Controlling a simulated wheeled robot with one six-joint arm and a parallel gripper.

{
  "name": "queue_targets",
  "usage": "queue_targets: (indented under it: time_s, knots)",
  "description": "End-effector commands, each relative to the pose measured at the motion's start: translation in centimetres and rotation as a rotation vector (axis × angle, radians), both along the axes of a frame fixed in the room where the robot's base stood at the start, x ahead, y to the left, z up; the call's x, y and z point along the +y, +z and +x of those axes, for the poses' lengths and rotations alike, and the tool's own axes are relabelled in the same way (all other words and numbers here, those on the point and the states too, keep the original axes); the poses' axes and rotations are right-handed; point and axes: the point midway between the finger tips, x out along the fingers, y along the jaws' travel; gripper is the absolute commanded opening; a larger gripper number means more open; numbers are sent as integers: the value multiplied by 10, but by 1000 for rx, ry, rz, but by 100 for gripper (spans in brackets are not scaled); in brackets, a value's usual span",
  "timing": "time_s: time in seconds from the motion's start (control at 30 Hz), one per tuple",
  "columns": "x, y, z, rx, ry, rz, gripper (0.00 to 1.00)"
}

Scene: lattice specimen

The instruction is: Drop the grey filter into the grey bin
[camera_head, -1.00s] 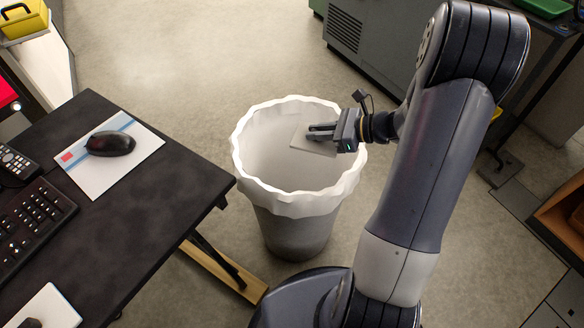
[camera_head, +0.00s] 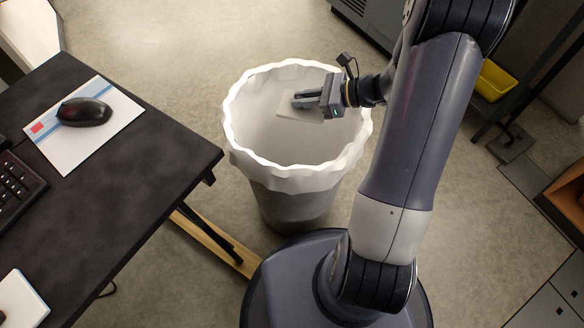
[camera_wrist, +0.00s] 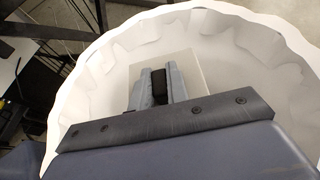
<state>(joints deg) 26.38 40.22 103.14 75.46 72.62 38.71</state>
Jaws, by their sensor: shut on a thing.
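The grey bin (camera_head: 290,208) stands on the floor with a white liner (camera_head: 262,160) folded over its rim. My gripper (camera_head: 296,101) reaches in from the right over the bin's opening. It is shut on the grey filter (camera_head: 287,106), a thin flat pale square panel. In the wrist view the filter (camera_wrist: 193,70) shows behind the gripper's fingers (camera_wrist: 158,78), with the white liner (camera_wrist: 240,25) all around it. The filter lies within the outline of the bin's opening in both views. Its exact height against the rim is hard to tell.
A black desk (camera_head: 120,160) stands left of the bin, with a mouse (camera_head: 84,111) on a pad (camera_head: 90,147) and a keyboard (camera_head: 12,190). A yellow bin (camera_head: 494,80) is at the right. The floor behind the grey bin is clear.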

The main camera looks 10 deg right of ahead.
Motion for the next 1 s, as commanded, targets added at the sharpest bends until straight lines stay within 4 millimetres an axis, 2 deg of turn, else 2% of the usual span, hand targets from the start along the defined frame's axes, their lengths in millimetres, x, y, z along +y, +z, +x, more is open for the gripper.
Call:
queue_targets:
  time_s: [0.3, 0.33, 0.6, 0.87, 1.0]
  knots:
    - [0, -3, 0, 0, 0, 0, 0]
    - [0, -3, 0, 0, 0, 0, 18]
    - [0, -3, 0, 0, 0, 0, 40]
    - [-1, -2, 0, 0, -1, 0, 41]
    - [-12, 4, -4, -1, -5, 0, 41]
